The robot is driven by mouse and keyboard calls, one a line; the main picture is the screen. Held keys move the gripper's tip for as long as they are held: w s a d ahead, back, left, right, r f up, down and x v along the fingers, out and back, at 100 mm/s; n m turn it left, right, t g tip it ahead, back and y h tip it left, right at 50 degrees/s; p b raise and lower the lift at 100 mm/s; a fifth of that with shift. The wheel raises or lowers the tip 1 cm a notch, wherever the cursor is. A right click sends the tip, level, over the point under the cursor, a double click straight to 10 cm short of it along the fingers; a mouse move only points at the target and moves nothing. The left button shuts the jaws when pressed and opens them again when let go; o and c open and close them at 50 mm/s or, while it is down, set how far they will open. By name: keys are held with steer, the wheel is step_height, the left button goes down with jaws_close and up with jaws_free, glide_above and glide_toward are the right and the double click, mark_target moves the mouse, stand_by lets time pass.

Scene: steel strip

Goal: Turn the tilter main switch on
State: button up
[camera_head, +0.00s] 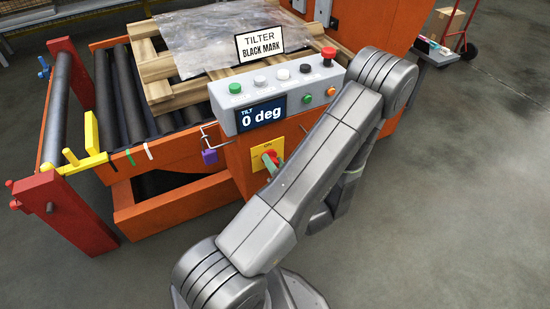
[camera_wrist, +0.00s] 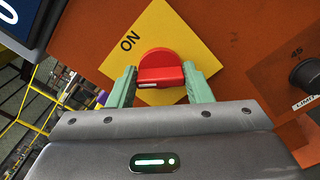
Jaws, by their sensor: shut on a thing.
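The tilter main switch is a red rotary knob (camera_wrist: 160,66) on a yellow plate (camera_wrist: 187,40) with the word ON at its upper left. In the wrist view the plate appears tilted. My gripper (camera_wrist: 160,82) has its two green fingers on either side of the red handle, shut on it. In the head view the red knob (camera_head: 270,156) and yellow plate (camera_head: 260,162) show on the orange panel below the control box, partly hidden by my gripper (camera_head: 272,161) and arm. The knob's exact setting is hard to tell.
The grey control box (camera_head: 227,119) above has coloured buttons, a red mushroom button (camera_head: 328,54) and a display (camera_head: 263,115) reading 0 deg. A purple padlock (camera_head: 210,157) hangs left of the switch. A black LIMIT knob (camera_wrist: 305,74) is at the right.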

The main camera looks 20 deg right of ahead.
steer(key=m+p, duration=0.3)
steer(key=m, duration=0.2)
steer(key=shift+m, duration=0.3)
steer(key=shift+d+f+m+p, duration=0.15)
steer(key=shift+m+p, duration=0.85)
steer(key=shift+m, duration=1)
steer(key=o, duration=1)
steer(key=shift+s, duration=0.15)
steer(key=s, duration=0.9)
steer(key=s+d, duration=0.1)
steer(key=s, duration=0.3)
steer(key=shift+s+p, duration=0.25)
steer(key=shift+p, duration=0.15)
